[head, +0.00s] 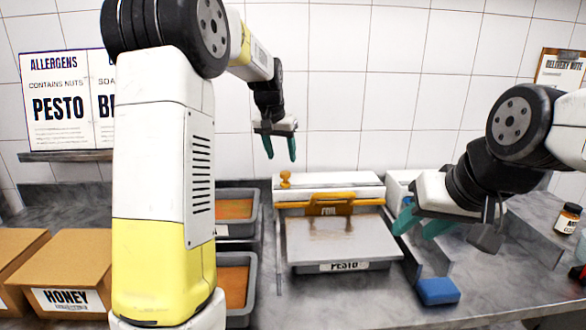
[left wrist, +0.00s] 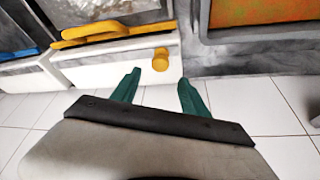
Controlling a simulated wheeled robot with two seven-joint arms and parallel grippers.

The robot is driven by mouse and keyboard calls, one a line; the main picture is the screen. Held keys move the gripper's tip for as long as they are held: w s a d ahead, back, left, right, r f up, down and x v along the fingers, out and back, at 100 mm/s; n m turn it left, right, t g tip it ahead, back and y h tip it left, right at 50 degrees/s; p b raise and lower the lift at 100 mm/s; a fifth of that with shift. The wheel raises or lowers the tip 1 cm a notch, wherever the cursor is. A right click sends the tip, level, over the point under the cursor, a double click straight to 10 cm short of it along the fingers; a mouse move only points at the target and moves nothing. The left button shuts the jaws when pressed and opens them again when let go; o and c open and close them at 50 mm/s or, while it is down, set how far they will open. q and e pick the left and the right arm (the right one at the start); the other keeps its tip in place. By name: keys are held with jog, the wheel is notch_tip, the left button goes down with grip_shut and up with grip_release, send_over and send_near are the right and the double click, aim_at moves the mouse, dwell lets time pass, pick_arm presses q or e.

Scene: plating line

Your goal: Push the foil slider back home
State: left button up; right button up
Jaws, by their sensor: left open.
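The white foil box (head: 350,183) stands against the back wall. An orange knob (head: 285,179), which looks like the foil slider, is at its left end. The knob also shows in the left wrist view (left wrist: 160,60). A yellow-orange bar (head: 330,204) marked FOIL runs along the front of the box. My left gripper (head: 281,158) is open and empty, above the knob in the head view. In the left wrist view the knob lies just beyond and between its fingertips (left wrist: 160,79). My right gripper (head: 421,224) is open and empty, right of the foil box.
A PESTO tray (head: 345,267) with a flat grey top stands before the box. Two grey trays (head: 258,222) with orange contents stand to its left. A blue sponge (head: 438,291) lies at the front right. Cardboard boxes (head: 75,260) and a jar (head: 568,218) stand further out.

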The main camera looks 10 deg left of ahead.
aim_at(285, 172)
pick_arm(q)
jog(key=x, duration=0.7)
jog(key=shift+f, duration=0.1)
jog(key=shift+s, duration=0.1)
jog(key=shift+c, duration=0.4)
grip_shut()
dwell(0.8)
